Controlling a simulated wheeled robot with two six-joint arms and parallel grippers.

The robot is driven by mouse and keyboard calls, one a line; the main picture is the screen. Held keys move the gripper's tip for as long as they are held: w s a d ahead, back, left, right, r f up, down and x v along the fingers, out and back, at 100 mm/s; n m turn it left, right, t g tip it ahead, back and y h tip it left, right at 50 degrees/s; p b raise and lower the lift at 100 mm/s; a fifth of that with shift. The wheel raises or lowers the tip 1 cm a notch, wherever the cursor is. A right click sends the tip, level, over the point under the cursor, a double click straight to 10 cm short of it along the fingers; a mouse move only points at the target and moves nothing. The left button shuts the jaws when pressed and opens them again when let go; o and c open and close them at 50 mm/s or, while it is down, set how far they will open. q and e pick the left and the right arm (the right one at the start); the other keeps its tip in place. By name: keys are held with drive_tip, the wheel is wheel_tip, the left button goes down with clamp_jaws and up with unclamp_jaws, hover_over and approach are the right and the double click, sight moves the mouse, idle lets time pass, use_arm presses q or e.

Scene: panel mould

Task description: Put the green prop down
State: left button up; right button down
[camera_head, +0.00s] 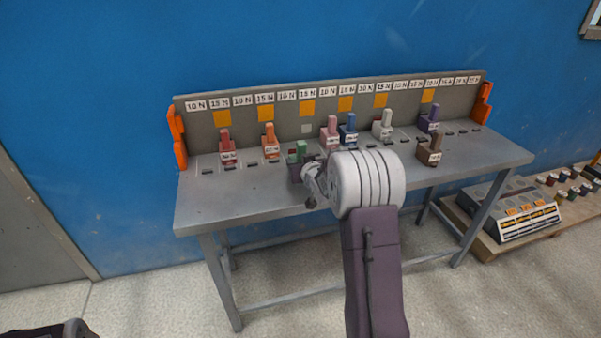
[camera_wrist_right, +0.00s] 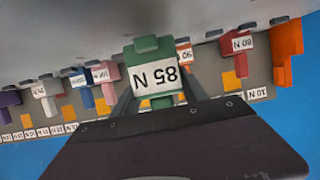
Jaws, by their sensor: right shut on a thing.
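The grey bench (camera_head: 225,205) has a back panel of force labels and orange squares. A red prop (camera_head: 227,152), orange prop (camera_head: 270,149), pink prop (camera_head: 332,138), blue prop (camera_head: 347,136), pale prop (camera_head: 382,129), purple prop (camera_head: 428,124) and brown prop (camera_head: 429,156) stand on it.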

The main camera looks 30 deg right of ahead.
wheel_tip(320, 180, down, 3)
drive_tip(key=shift+f+b, duration=0.1)
drive_tip(key=shift+b, duration=0.3)
drive_tip(key=shift+f, duration=0.15)
drive_tip(key=c, duration=0.6)
unclamp_jaws()
